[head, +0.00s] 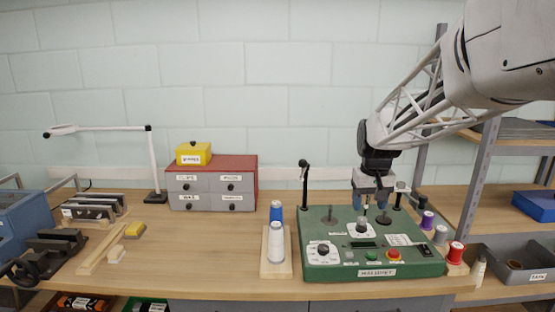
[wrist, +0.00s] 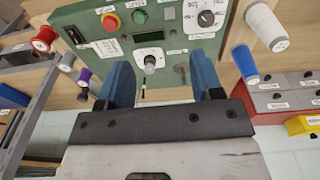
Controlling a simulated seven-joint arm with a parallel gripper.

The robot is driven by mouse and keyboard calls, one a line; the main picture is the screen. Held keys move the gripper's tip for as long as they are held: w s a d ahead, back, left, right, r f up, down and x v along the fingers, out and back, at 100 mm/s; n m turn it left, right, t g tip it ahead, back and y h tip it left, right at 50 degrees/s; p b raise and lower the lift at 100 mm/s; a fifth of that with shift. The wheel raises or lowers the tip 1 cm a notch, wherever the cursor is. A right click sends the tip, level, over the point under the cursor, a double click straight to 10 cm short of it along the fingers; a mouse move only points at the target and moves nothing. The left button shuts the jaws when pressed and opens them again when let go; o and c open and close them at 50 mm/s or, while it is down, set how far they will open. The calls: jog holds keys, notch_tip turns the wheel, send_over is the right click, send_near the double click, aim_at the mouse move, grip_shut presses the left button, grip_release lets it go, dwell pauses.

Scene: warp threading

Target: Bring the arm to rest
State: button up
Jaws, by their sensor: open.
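My gripper (head: 374,205) hangs from my arm, pointing down over the back part of the green control box (head: 320,268). In the wrist view my gripper (wrist: 165,80) shows two blue fingers spread apart with nothing held between them. A grey knob on the box (wrist: 149,62) appears in the gap between the fingers; I cannot tell the height of the fingertips above it. In the head view the fingertips partly overlap the box's small posts.
A white spool (head: 276,243) and a blue spool (head: 276,211) stand on a wooden base left of the box. Red (head: 456,253) and purple (head: 426,221) spools stand at its right. A drawer cabinet (head: 250,175) and lamp (head: 153,165) stand at the back. Clear table lies left of the spools.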

jog(key=s+a+f, duration=0.1)
jog(key=s, duration=1)
jog(key=s+a+f+t, duration=0.1)
jog(key=s+a, duration=0.1)
jog(key=s, duration=0.9)
jog(key=s+a+f, duration=0.1)
jog(key=s+a, duration=0.1)
jog(key=s, duration=1)
jog(key=shift+a+f+m+t, duration=0.25)
jog(key=shift+f+m+t, duration=0.05)
